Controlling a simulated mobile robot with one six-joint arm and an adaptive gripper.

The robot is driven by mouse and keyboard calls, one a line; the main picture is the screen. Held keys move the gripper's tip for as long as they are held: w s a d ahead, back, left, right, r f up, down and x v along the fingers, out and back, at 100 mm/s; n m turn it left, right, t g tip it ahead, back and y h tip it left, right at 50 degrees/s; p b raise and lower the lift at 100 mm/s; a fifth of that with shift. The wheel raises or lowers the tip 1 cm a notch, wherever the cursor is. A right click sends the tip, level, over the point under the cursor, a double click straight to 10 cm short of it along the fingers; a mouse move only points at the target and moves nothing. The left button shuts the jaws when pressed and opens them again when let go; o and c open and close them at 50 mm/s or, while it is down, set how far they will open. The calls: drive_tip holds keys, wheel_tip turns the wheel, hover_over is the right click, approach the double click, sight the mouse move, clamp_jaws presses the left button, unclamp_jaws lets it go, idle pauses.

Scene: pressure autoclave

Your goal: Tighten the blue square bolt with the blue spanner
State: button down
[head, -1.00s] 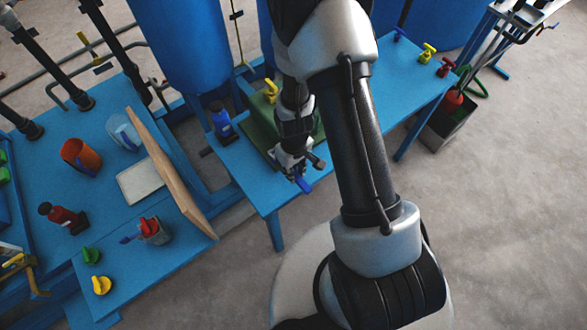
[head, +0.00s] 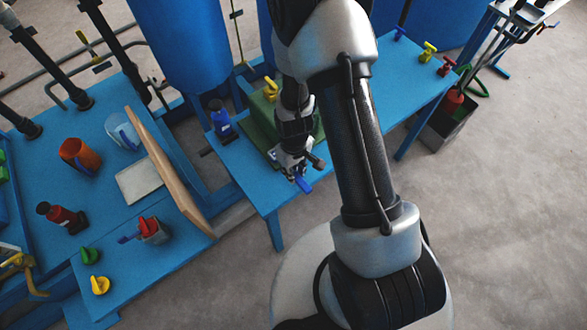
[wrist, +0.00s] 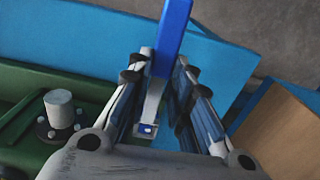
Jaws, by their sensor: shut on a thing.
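The blue spanner has a bright blue handle (wrist: 173,40) and a pale metal shank. My gripper (wrist: 166,72) is shut on it, with the handle sticking out beyond the fingertips and the shank running back between the fingers. The spanner's far end has a pale square outline with a small blue patch inside. I cannot tell whether that patch is the blue square bolt or the table seen through the opening. In the head view my gripper (head: 293,167) is low at the bench's front edge, with the blue handle (head: 304,185) poking out below it.
The blue bench (head: 250,185) is under my gripper. A wooden board (head: 165,170) stands at the left. Open floor (head: 500,230) lies to the right.

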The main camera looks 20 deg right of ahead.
drive_tip(key=shift+f+b, duration=0.7)
drive_tip(key=shift+f, duration=0.2)
drive_tip(key=c, duration=1.4)
unclamp_jaws()
drive_tip(key=shift+o, duration=0.2)
wheel_tip(320, 180, up, 12)
